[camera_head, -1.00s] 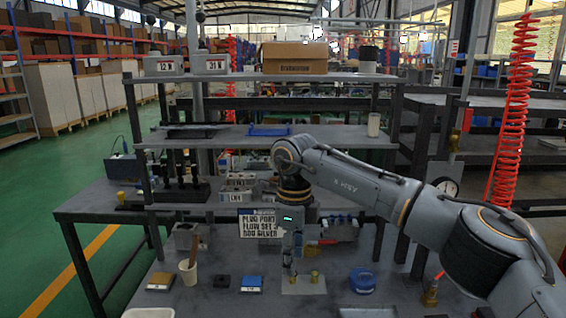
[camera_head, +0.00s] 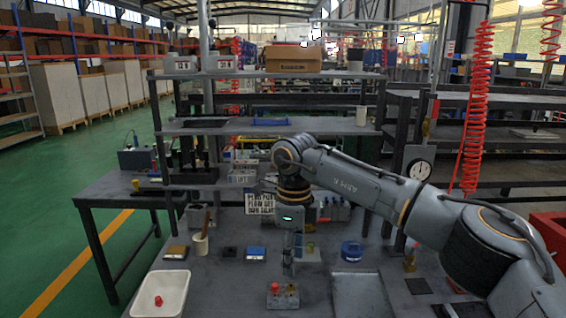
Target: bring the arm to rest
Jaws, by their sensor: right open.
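My right arm comes in from the right and its gripper (camera_head: 289,266) points down over the front of the bench. The jaws are small and dark here, open, with nothing visible between them. A grey valve block (camera_head: 283,301) with a red plug and a brass plug on top stands just below and in front of the fingertips. Whether the fingers touch the red plug, I cannot tell. A light plate (camera_head: 309,257) with brass plugs lies behind the gripper, partly hidden by it. My left gripper is not in view.
A white tray (camera_head: 168,310) with a red piece stands front left. A cup (camera_head: 201,245), a blue-topped block (camera_head: 256,253) and a blue round container (camera_head: 351,251) stand on the bench. A grey tray (camera_head: 337,311) lies right of the block.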

